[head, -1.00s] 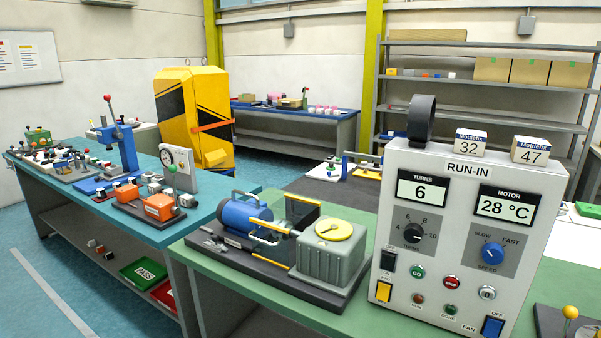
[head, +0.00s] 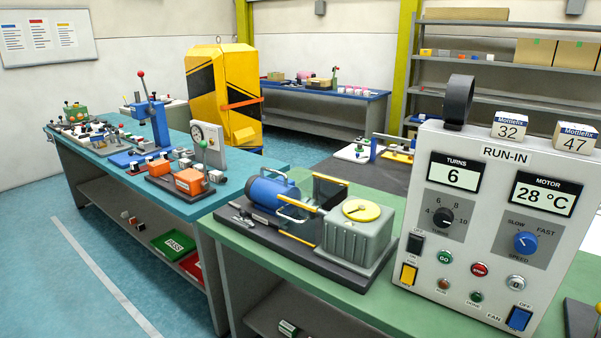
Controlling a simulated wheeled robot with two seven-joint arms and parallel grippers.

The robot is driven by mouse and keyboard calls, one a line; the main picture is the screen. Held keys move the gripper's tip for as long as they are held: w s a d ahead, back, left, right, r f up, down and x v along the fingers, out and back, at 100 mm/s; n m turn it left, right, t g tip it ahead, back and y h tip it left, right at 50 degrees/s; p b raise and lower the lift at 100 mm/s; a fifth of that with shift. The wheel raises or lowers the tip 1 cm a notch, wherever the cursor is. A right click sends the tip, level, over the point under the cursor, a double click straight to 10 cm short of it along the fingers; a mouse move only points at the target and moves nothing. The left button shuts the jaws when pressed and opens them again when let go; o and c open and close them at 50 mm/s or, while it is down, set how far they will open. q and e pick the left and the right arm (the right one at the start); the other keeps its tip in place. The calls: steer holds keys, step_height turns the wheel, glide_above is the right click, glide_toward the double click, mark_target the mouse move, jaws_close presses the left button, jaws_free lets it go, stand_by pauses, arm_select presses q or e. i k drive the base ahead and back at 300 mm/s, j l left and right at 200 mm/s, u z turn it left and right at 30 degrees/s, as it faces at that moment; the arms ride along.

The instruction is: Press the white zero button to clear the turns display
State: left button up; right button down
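The RUN-IN control box (head: 478,215) stands at the right of the head view on the green bench. Its turns display (head: 455,174) reads 6. The small white zero button (head: 515,283) is at the lower right of the panel, right of the red stop button (head: 479,269) and above the blue fan switch (head: 519,318). The green go button (head: 444,257) is on the left of that row. Neither of my grippers shows in the head view.
The motor and gearbox rig (head: 315,220) sits left of the box on the green bench (head: 345,300). Two labelled cartons (head: 509,127) and a dark ring (head: 458,101) are on top of the box. A teal bench (head: 225,185) with several fixtures stands at left.

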mark_target(516, 284)
steer(key=z, duration=1.3)
